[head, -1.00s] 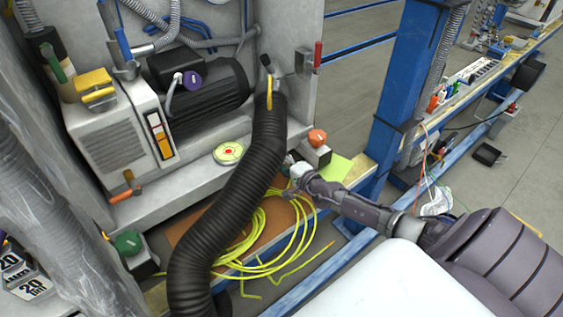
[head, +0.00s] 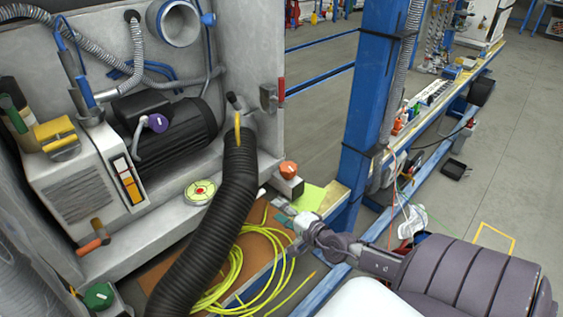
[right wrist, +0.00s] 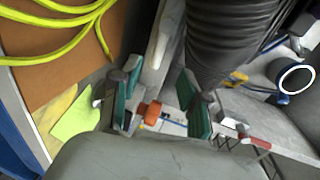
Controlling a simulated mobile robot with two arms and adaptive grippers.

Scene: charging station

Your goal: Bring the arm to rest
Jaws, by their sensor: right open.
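My right arm (head: 400,265) comes in from the right in the head view. Its right gripper (head: 283,206) is small there, near the orange knob and the yellow-green sheet at the edge of the station. In the right wrist view the gripper (right wrist: 160,108) is open, its two green-padded fingers apart, with nothing held between them. The orange knob (right wrist: 153,112) shows beyond the gap between the fingers. My left gripper is not in view.
A thick black corrugated hose (head: 215,220) hangs left of the gripper. A yellow cable coil (head: 235,270) lies on the brown board below. A blue post (head: 365,110) stands behind the arm. Open floor (head: 500,170) lies to the right.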

